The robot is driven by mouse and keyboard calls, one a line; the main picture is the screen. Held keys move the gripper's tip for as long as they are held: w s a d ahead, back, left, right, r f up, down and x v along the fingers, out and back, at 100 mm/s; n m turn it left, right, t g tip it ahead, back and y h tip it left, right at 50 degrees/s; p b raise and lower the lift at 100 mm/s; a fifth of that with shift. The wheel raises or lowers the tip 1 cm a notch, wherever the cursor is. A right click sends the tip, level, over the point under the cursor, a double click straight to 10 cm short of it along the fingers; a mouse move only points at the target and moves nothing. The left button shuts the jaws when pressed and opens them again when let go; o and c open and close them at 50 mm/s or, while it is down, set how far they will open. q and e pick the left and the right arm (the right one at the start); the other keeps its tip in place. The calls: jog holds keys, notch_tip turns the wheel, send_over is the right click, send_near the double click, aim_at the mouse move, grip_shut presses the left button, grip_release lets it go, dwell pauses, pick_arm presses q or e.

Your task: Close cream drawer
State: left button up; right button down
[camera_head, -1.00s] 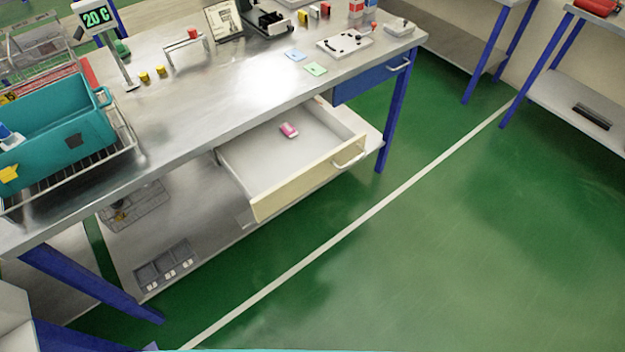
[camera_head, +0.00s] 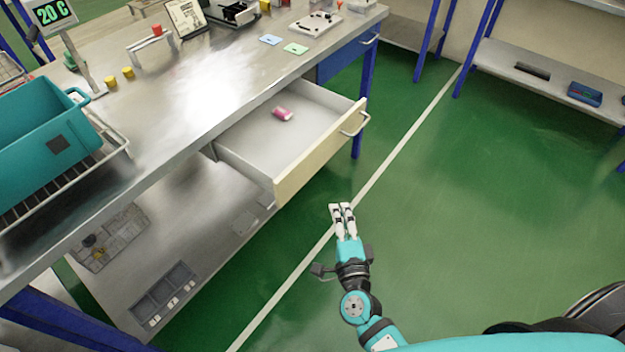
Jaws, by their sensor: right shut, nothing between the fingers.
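The cream drawer (camera_head: 322,152) stands pulled out under the steel workbench. Its cream front faces the lower right and carries a pale bar handle (camera_head: 356,124) near its right end. A small pink object (camera_head: 282,114) lies inside the drawer. My right gripper (camera_head: 342,207) is in front of the drawer, over the floor, apart from the drawer front. Its fingers are together with nothing between them. My left gripper is not in view.
The workbench (camera_head: 190,100) holds a teal crate (camera_head: 45,150) on a wire rack at the left. A closed blue drawer (camera_head: 340,58) sits right of the cream one. A lower shelf (camera_head: 190,240) runs beneath. Green floor (camera_head: 480,210) is clear to the right.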

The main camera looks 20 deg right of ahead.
send_near(318, 161)
jog(key=w+d, duration=0.2)
jog(key=d, duration=0.1)
jog(key=w+a+p, duration=0.1)
jog(key=w+a, duration=0.1)
jog(key=shift+w+a, duration=0.3)
jog(key=shift+w, duration=0.1)
